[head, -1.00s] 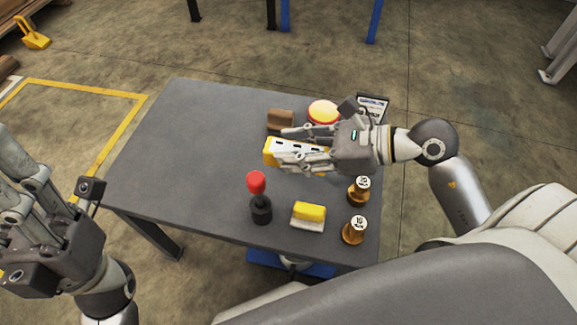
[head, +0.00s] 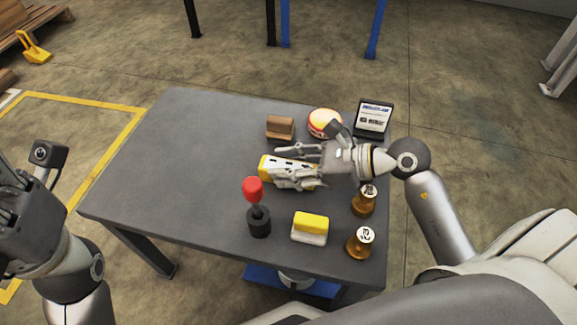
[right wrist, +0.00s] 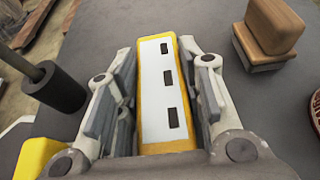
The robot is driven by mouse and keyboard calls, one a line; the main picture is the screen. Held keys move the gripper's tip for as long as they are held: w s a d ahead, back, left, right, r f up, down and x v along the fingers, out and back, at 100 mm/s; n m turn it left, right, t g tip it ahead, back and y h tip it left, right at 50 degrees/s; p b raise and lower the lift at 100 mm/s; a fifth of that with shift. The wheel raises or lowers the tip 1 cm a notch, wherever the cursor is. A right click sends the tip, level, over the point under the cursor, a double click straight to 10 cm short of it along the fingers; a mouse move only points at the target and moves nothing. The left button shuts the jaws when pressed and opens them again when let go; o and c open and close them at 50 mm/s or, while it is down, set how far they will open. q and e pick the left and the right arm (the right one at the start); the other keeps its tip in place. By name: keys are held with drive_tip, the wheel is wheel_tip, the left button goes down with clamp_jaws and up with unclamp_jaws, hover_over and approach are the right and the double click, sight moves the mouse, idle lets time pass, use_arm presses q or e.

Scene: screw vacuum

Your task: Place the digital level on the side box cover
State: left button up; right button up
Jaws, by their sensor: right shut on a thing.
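The digital level appears to be the yellow block with a white face and dark slots (head: 268,168). My right gripper (head: 279,158) is shut on it, low over the grey table. In the right wrist view the level (right wrist: 162,90) lies lengthwise between the two fingers. Whether it touches the table is unclear. I cannot pick out a side box cover in these frames. My left gripper (head: 18,225) is at the left edge, off the table, with its fingers cut off or hidden.
On the grey table (head: 170,150) stand a red-knobbed joystick (head: 257,215), a yellow-and-white block (head: 310,228), two brass weights (head: 360,242), a brown block (head: 280,128), a round red-and-cream object (head: 323,122) and a display stand (head: 373,118). The table's left half is clear.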

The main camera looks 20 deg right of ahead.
drive_tip(key=shift+f, duration=0.1)
drive_tip(key=o, duration=0.7)
drive_tip(key=shift+f, duration=0.1)
drive_tip(key=o, duration=0.5)
drive_tip(key=shift+c, duration=0.2)
